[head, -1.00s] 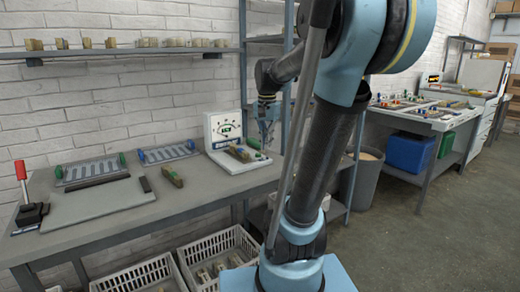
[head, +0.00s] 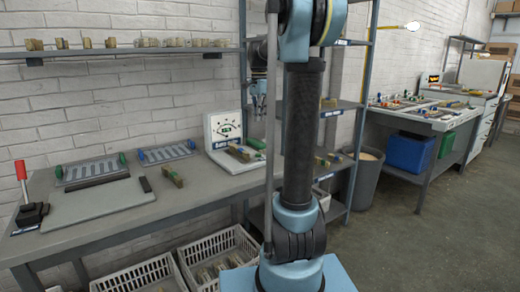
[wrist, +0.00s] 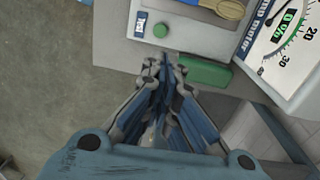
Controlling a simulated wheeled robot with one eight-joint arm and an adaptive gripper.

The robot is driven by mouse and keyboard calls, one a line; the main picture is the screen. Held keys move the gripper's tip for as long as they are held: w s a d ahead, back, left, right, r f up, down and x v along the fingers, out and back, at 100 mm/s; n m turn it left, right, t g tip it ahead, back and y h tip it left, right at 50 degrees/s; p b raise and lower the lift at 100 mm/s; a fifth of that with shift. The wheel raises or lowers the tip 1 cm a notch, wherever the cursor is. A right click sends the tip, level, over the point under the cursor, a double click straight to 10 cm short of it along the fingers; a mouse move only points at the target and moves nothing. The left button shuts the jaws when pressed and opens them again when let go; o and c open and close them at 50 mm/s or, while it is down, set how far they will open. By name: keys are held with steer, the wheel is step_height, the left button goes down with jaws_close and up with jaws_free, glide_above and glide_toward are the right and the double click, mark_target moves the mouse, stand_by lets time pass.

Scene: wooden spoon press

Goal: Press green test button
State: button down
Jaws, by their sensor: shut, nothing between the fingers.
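The moisture meter (head: 224,128), a white box with a dial and a lit green display, stands on the bench against the wall. In the wrist view its dial face (wrist: 290,42) is at the upper right. The green test button (wrist: 160,30) is round and sits beside a small label on the meter's base. In the head view I cannot make the button out. My gripper (wrist: 164,62) is shut and empty, with its tips apart from the button in the picture.
A green block (wrist: 207,72) lies close to my fingertips in the wrist view. A wooden spoon-like piece (head: 240,152) rests on the meter's base. A shelf rack (head: 345,105) stands right of the bench. A red-handled lever (head: 22,180) is at the far left.

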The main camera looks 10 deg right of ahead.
mark_target(261, 155)
stand_by(0.3)
steer(key=f, duration=1.4)
steer(key=shift+s, duration=0.35)
steer(key=shift+f, duration=0.55)
steer(key=shift+s+d+f, duration=0.1)
steer(key=shift+s+f, duration=0.05)
steer(key=shift+f, duration=0.3)
steer(key=shift+r, duration=0.2)
step_height(261, 155, up, 14)
steer(key=w, duration=0.1)
steer(key=shift+f, duration=0.1)
stand_by(0.9)
